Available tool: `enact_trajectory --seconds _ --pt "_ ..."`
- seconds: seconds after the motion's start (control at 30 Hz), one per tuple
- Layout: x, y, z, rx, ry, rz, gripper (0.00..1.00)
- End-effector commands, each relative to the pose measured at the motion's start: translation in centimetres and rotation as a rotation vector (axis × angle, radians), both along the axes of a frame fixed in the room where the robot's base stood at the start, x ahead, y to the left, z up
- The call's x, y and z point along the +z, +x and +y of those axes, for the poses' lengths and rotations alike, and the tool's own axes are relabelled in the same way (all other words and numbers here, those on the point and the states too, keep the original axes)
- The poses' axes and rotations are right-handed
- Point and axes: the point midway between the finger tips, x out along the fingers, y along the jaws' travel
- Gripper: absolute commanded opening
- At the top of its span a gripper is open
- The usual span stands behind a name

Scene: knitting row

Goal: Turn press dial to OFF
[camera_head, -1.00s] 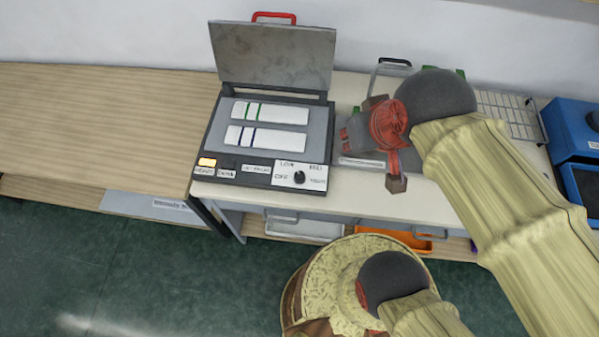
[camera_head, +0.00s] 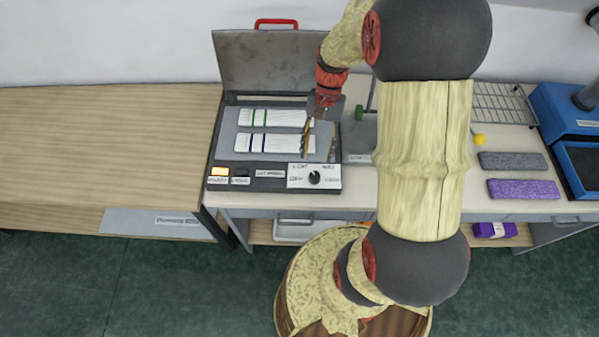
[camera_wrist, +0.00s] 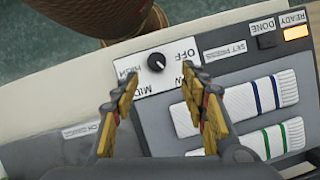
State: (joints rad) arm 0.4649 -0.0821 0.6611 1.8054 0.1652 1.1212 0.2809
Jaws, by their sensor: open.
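The press (camera_head: 228,150) stands on the table with its lid (camera_head: 268,65) raised. Its black dial (camera_head: 314,177) sits on a white label plate at the front right corner. In the wrist view the dial (camera_wrist: 156,62) has OFF at upper right, HIGH at upper left, MID at lower left and a partly hidden LOW at lower right. A small light mark on the knob seems to face LOW, but it is too small to be sure. My gripper (camera_head: 319,142) is open and empty above the press bed's right side. In the wrist view its fingertips (camera_wrist: 160,80) flank the dial's near side, apart from it.
Two white striped swatches (camera_head: 268,143) lie on the press bed. A lit READY lamp (camera_head: 219,171) is at front left. Grey (camera_head: 512,161) and purple (camera_head: 523,189) pieces and a blue machine (camera_head: 565,110) are at right. The wooden table (camera_head: 100,150) at left is clear.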

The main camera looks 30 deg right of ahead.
Motion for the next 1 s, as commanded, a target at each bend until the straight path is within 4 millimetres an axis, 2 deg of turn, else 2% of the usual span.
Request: enact_trajectory --seconds 0.17,0.4,0.6,0.97,1.0 --pt "-1.6 -0.7 0.6 -0.012 0.001 0.014 0.44" --pt "-5.1 -1.7 1.7 -0.011 0.0 0.013 0.44" --pt "-6.9 -2.2 2.2 -0.01 -0.002 0.011 0.44" --pt "-7.3 -2.3 2.4 -0.011 -0.001 0.01 0.44" --pt "-7.3 -2.3 2.4 -0.011 -0.001 0.01 0.41"
